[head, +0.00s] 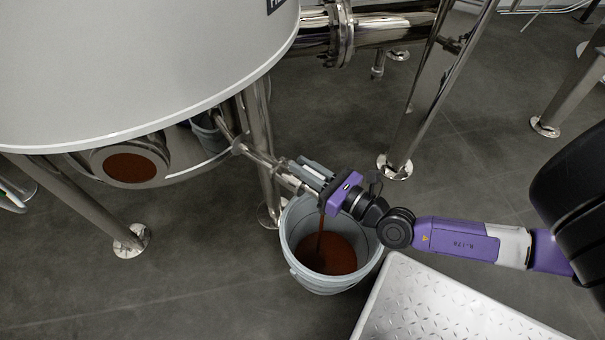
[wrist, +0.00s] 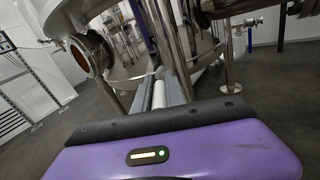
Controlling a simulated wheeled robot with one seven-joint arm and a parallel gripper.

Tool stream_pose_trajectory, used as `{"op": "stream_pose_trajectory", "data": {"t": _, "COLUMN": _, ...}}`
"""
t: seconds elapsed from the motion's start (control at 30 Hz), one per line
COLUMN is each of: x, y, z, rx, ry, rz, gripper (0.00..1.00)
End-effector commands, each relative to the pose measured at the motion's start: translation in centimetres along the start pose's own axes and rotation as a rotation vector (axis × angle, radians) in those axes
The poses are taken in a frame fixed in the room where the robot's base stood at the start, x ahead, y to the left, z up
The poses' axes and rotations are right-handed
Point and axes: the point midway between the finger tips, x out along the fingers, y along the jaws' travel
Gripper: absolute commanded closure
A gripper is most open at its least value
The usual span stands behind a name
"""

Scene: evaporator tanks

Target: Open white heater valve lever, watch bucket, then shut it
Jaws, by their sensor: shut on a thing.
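The white heater tank (head: 140,60) fills the upper left of the head view. A steel outlet pipe (head: 258,158) runs from under it to the valve. My gripper (head: 318,172) is at the pipe's end and shut on the valve lever, which its fingers mostly hide. In the wrist view a white bar (wrist: 159,92), likely the lever, lies between the fingers (wrist: 160,95). Brown liquid (head: 320,222) streams down below my gripper into the grey bucket (head: 295,262). The bucket stands upright on the floor and holds a brown pool; its rim stands above the liquid.
A diamond-plate metal step (head: 440,310) lies at the lower right, close to the bucket. Steel tank legs (head: 85,205) stand on round feet around the outlet. A round sight port (head: 131,167) shows brown liquid. Grey floor at the lower left (head: 190,290) is clear.

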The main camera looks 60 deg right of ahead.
Motion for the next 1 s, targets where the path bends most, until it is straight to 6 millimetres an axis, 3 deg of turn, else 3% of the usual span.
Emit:
{"op": "stream_pose_trajectory", "data": {"t": 0.63, "x": 0.0, "y": -0.25, "z": -0.14, "rx": 0.001, "ry": 0.009, "rz": 0.044, "gripper": 1.0}}
{"op": "stream_pose_trajectory", "data": {"t": 0.67, "x": 0.0, "y": -0.26, "z": -0.14, "rx": 0.001, "ry": 0.009, "rz": 0.044, "gripper": 0.81}}
{"op": "stream_pose_trajectory", "data": {"t": 0.77, "x": 0.0, "y": -0.25, "z": -0.12, "rx": 0.001, "ry": 0.008, "rz": 0.044, "gripper": 0.63}}
{"op": "stream_pose_trajectory", "data": {"t": 1.0, "x": 0.01, "y": -0.21, "z": -0.05, "rx": 0.001, "ry": 0.007, "rz": 0.044, "gripper": 0.63}}
